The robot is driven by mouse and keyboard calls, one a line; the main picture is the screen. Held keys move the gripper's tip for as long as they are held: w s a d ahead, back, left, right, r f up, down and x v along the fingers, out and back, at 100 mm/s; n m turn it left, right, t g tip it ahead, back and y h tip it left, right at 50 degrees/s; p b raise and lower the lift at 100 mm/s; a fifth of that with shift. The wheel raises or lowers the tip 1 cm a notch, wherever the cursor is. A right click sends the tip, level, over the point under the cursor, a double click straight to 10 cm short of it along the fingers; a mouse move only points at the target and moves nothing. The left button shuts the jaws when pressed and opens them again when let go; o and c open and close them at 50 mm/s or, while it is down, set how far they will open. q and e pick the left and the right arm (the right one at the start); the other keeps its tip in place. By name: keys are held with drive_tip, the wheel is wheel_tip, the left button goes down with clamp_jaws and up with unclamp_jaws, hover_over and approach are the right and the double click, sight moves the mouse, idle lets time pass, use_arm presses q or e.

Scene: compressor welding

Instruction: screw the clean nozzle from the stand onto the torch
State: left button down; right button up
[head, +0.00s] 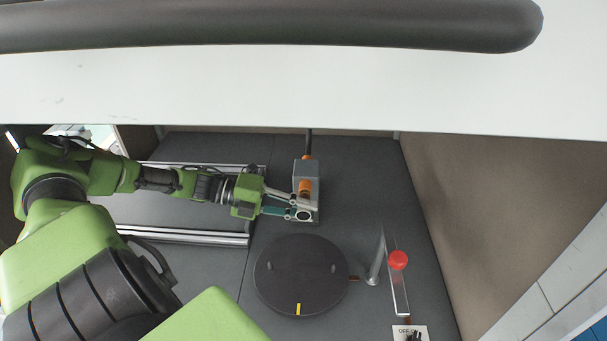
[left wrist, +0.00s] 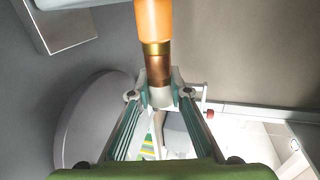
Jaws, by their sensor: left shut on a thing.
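My left gripper (head: 291,207) is beside the grey box at the back of the table. In the left wrist view its fingertips (left wrist: 160,96) are closed around the lower end of a copper-coloured nozzle (left wrist: 158,70). A pale piece shows between the fingertips; I cannot tell whether it is part of the nozzle. The orange torch (left wrist: 154,20) is directly above, in line with the nozzle, with a brass band between them. I cannot tell whether the thread is engaged. In the head view the orange part of the torch (head: 305,187) shows against the grey box. I cannot pick out the stand.
A dark round turntable (head: 300,285) with two short pegs and a yellow mark is in front of the gripper. A lever with a red knob (head: 398,260) stands to its right, near a labelled switch plate (head: 408,331). A grey panel with metal rails (head: 190,238) lies under my left arm.

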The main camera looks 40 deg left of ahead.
use_arm(q)
drive_tip(key=shift+r+g+y+p, duration=0.4)
drive_tip(key=shift+r+p, duration=0.1)
drive_tip(key=shift+p, duration=0.65)
drive_tip(key=shift+f+g+y+p, duration=0.25)
drive_tip(key=shift+g+y+p, duration=0.25)
drive_tip(key=shift+y+p, duration=0.15)
drive_tip(key=shift+g+y+p, duration=0.5)
drive_tip(key=shift+y+p, duration=0.05)
drive_tip(key=shift+p, duration=0.4)
drive_tip(key=shift+d+g+y+p, duration=0.1)
drive_tip(key=shift+g+y+p, duration=0.2)
drive_tip(key=shift+p, duration=0.6)
drive_tip(key=shift+f, duration=0.25)
